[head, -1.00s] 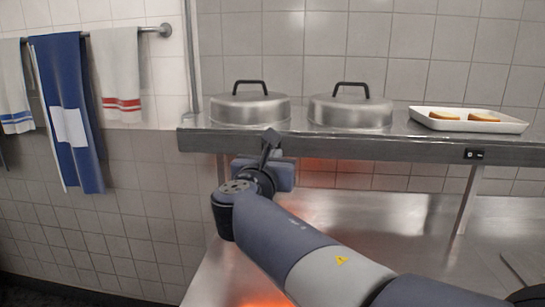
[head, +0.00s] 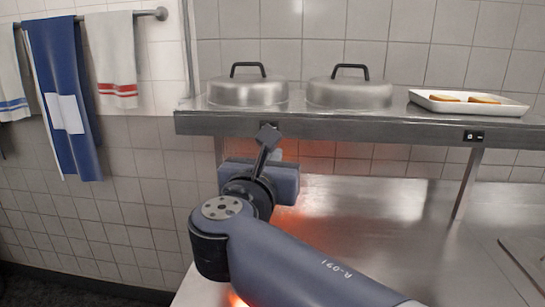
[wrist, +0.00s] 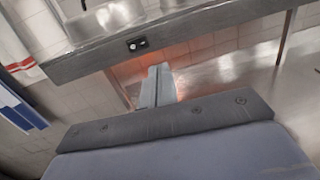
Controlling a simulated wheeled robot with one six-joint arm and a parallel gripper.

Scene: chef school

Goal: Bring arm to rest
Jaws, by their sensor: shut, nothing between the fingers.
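My gripper (wrist: 158,88) shows in the wrist view with its two grey fingers together and nothing between them. It points toward the space under the steel shelf, above the steel counter. In the head view my arm reaches in from the lower right and bends at the wrist, in front of the shelf's left end. There the fingers are hidden behind the wrist parts.
Two lidded steel domes (head: 248,92) (head: 349,92) and a white tray (head: 468,106) with bread slices stand on the steel shelf (head: 365,127). Towels and a blue cloth (head: 65,95) hang at left.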

